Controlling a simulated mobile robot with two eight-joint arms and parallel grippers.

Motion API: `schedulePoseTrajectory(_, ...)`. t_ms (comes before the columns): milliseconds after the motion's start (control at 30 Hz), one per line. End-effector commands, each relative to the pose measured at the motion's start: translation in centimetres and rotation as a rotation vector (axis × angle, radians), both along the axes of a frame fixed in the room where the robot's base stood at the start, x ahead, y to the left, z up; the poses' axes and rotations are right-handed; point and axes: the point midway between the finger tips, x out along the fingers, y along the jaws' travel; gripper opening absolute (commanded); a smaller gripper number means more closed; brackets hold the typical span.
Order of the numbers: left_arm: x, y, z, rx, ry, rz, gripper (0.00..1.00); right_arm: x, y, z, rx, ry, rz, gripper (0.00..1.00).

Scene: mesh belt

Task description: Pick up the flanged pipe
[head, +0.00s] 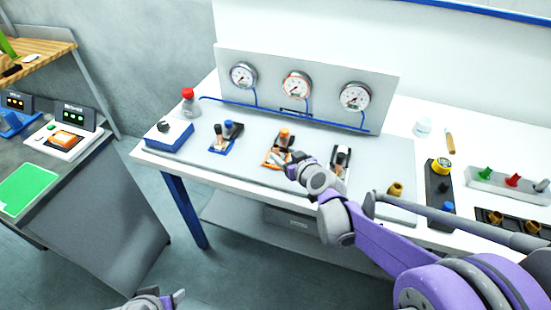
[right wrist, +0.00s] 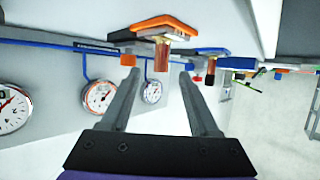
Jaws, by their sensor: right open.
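No part can be named the flanged pipe with certainty; the closest match is a copper-coloured pipe piece on an orange base (head: 276,157), at the middle of the grey mat. In the right wrist view, a copper cylinder (right wrist: 161,58) hangs from the orange plate, as that picture is upside down. My right gripper (head: 291,163) is at the near right side of this piece. It also shows in the right wrist view (right wrist: 158,73), its fingers apart with nothing held between them. My left gripper (head: 172,299) is at the bottom edge, partly cut off.
A gauge panel (head: 305,86) with a blue pipe stands behind the mat. A blue-based fixture (head: 226,139) is to the left, and a white and black part (head: 342,157) to the right. A brass piece (head: 396,189) and a black button box (head: 439,193) stand farther right.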

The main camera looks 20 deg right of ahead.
Motion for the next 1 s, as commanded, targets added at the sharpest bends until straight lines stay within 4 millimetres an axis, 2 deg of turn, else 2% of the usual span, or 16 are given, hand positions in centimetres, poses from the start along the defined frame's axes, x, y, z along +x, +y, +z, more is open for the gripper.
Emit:
schedulePoseTrajectory(267, -0.1, 0.0, -0.2, 0.000, 0.001, 0.000, 0.65, 2.0, 0.5, -1.1, 0.000, 0.000, 0.001, 0.62)
schedulePoseTrajectory(500, -0.1, 0.0, -0.2, 0.000, 0.001, 0.000, 0.65, 4.9, 1.1, -2.6, 0.001, 0.001, 0.002, 0.62)
schedulePoseTrajectory(800, -0.1, 0.0, -0.2, 0.000, 0.001, 0.000, 0.65, 5.4, 1.2, -2.9, 0.000, 0.001, 0.001, 0.62)
schedulePoseTrajectory(833, -0.1, 0.0, -0.2, 0.000, 0.001, 0.000, 0.65, 5.4, 1.2, -2.9, 0.000, 0.001, 0.001, 0.60)
schedulePoseTrajectory(1000, -0.1, 0.0, -0.2, 0.000, 0.001, 0.000, 0.65, 5.4, 1.2, -2.9, 0.000, 0.001, 0.001, 0.29)
